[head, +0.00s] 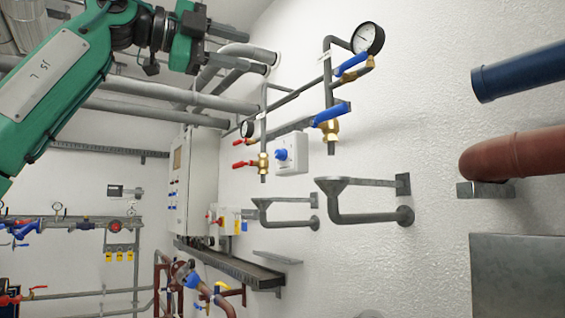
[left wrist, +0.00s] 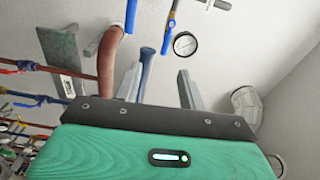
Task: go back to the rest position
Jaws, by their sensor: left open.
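My left gripper (head: 240,48) is at the top left of the head view, at the end of my green arm, held high in front of the white wall and grey pipes. It is open, with nothing visible between its fingers. In the left wrist view, the two grey fingers of this gripper (left wrist: 158,82) stand apart beyond the dark edge of its green body. A blue pipe shows in the gap behind them. My right gripper is in neither view.
A pressure gauge (head: 368,38) and blue-handled valves sit on wall pipes right of my gripper. A white cabinet (head: 195,183) hangs below it. Grey funnel drains (head: 335,184), a blue pipe (head: 520,70) and a red-brown pipe (head: 515,153) stick out from the wall.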

